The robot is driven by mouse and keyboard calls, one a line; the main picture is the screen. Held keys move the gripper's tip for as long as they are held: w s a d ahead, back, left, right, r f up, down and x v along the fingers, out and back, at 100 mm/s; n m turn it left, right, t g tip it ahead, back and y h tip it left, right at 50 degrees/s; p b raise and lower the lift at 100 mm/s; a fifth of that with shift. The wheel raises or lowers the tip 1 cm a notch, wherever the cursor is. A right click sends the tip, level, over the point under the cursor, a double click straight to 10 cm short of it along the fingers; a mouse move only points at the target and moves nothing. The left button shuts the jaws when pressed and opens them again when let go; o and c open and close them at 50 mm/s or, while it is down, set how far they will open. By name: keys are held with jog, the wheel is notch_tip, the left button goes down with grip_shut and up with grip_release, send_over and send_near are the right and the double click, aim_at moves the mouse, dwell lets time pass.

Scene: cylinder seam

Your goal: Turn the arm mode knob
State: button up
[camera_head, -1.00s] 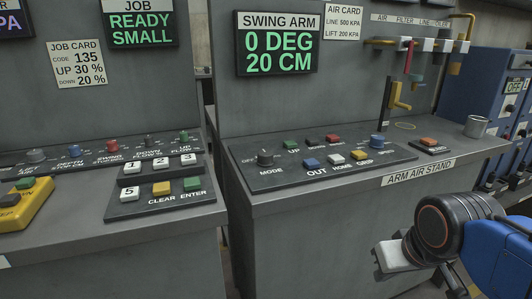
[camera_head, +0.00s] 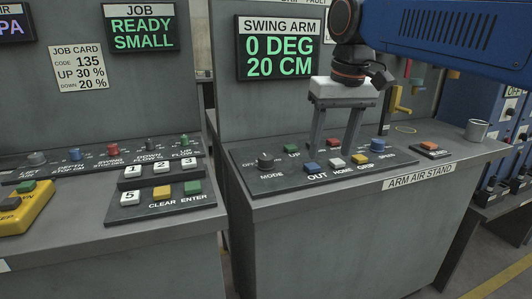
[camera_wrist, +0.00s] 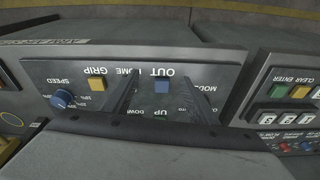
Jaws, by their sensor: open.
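The dark arm mode knob (camera_head: 265,160) sits at the left end of the swing arm panel, above the MODE label. My gripper (camera_head: 334,150) points down over the middle of this panel, to the right of the knob, with its two fingers apart and nothing seen between them. In the upside-down wrist view, my gripper (camera_wrist: 162,78) spans the blue OUT button (camera_wrist: 162,87). The MODE label shows partly beside the right finger there; the knob itself I cannot make out.
Close to the fingers are a green UP button (camera_head: 291,149), a yellow GRIP button (camera_head: 360,159) and a blue SPEED knob (camera_head: 377,145). The swing arm screen (camera_head: 279,48) reads 0 DEG, 20 CM. A keypad (camera_head: 160,190) stands left, across a gap.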

jog(key=w+a+r+g, duration=0.1)
jog(key=w+a+r, duration=0.4)
jog(key=a+r, duration=0.1)
notch_tip(320, 180, up, 6)
jog(key=n+g, duration=0.1)
send_over(266, 157)
jog(key=shift+h, duration=0.3)
notch_tip(266, 157, down, 17)
jog(key=shift+w+f, duration=0.1)
jog(key=shift+f, duration=0.1)
jog(key=shift+n, duration=0.3)
jog(key=c, duration=1.1)
